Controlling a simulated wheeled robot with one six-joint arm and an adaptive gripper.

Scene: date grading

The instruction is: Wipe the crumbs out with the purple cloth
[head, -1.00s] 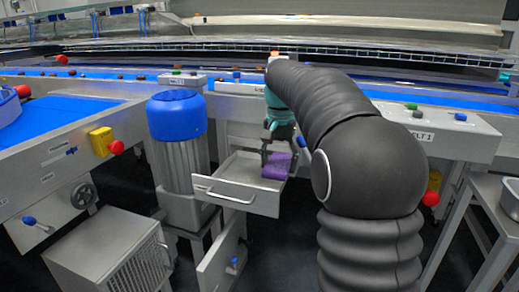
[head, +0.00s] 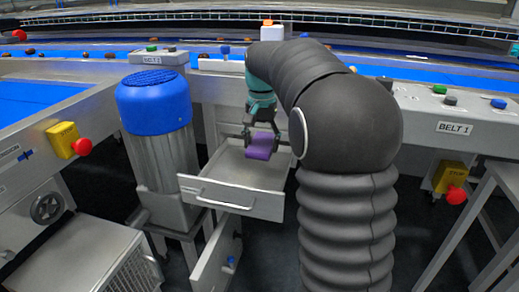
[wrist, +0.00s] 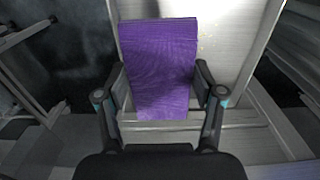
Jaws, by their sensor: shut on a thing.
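My gripper (head: 262,134) is shut on the purple cloth (head: 260,147), which is folded into a block. In the head view the cloth is over the open drawer (head: 232,203), towards its right side. I cannot tell whether the cloth touches the drawer floor.
A motor with a blue cap (head: 153,97) stands just left of the drawer. A lower door (head: 217,258) hangs open below it. The blue belt (head: 60,47) runs behind. Yellow boxes with red stop buttons (head: 82,147) are at both sides.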

